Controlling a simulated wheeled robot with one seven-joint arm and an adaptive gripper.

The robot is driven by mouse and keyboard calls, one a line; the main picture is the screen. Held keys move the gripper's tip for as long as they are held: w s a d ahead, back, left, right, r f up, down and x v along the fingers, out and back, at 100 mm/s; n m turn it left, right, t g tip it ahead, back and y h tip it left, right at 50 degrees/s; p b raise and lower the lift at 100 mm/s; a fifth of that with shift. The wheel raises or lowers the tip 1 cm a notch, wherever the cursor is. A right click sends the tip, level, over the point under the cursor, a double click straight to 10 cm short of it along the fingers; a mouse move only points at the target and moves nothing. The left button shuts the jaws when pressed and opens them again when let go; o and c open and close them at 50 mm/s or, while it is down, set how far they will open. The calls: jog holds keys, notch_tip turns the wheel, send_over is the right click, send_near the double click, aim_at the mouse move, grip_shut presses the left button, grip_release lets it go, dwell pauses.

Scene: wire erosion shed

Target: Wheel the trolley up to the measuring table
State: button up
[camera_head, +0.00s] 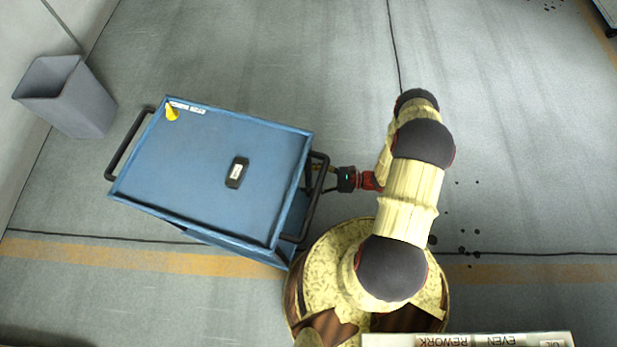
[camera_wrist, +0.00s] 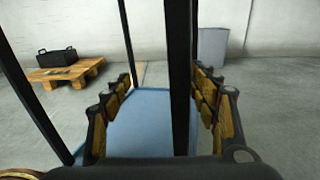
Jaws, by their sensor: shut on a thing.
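The trolley (camera_head: 215,180) has a blue tray top with a raised rim and a black bar handle at each end. My gripper (camera_head: 322,179) is at its right end, shut on the near black handle (camera_head: 318,205). In the wrist view the handle bar (camera_wrist: 180,85) stands upright between the fingers of my gripper (camera_wrist: 165,105), with a blue trolley surface (camera_wrist: 140,125) beyond. A small dark device (camera_head: 237,172) and a yellow item (camera_head: 172,113) lie on the tray. I cannot make out the measuring table for certain.
A grey bin (camera_head: 66,95) stands by the wall left of the trolley; it also shows in the wrist view (camera_wrist: 213,48). A wooden pallet (camera_wrist: 55,78) bears a black box (camera_wrist: 56,57). A labelled pale edge (camera_head: 470,340) lies at the bottom. Floor above the trolley is clear.

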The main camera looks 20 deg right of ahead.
jog(key=shift+s+a, duration=0.3)
jog(key=shift+s, duration=0.05)
jog(key=v, duration=1.2)
jog(key=shift+w+d, duration=0.3)
jog(key=shift+c, duration=1.1)
